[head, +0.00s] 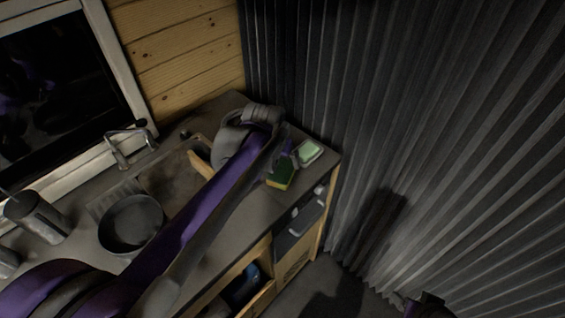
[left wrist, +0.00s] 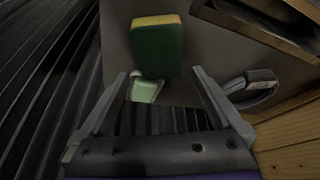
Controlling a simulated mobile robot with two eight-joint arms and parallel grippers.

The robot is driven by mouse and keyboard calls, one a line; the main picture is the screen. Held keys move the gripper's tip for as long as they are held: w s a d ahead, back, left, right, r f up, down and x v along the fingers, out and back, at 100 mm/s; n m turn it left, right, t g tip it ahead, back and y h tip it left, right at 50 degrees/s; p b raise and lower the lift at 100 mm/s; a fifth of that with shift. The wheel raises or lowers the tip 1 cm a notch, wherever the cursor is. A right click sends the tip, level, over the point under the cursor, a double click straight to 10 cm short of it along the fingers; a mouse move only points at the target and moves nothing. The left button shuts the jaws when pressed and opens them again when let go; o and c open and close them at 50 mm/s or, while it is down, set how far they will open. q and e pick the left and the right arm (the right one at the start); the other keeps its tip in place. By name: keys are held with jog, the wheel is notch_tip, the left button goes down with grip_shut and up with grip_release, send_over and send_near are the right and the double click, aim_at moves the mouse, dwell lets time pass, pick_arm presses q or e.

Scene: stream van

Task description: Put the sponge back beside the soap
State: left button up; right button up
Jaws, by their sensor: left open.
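The green sponge with a yellow layer (head: 280,175) rests on the counter near its right end. In the left wrist view the sponge (left wrist: 156,47) lies just beyond my fingertips, not between them. The pale green soap (head: 308,152) sits in a light dish, a short gap to the right of and behind the sponge. The soap also shows in the left wrist view (left wrist: 144,91), seen between my fingers. My left gripper (left wrist: 164,72) is open and empty; in the head view my own forearm and wrist partly cover it.
The sink (head: 165,180) lies left of my left arm, with a tap (head: 128,145) behind it. A dark pan (head: 132,226) and a metal pot (head: 38,216) stand further left. A corrugated wall (head: 400,120) closes off the right side. Open shelving (head: 245,290) is below the counter.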

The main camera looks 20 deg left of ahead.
aim_at(277, 178)
pick_arm(q)
jog(key=v, duration=0.6)
jog(key=shift+r, duration=0.3)
pick_arm(e)
jog(key=shift+w+r, duration=0.1)
jog(key=shift+r, duration=0.25)
pick_arm(q)
jog(key=shift+s+f, duration=0.1)
jog(key=shift+s, duration=0.15)
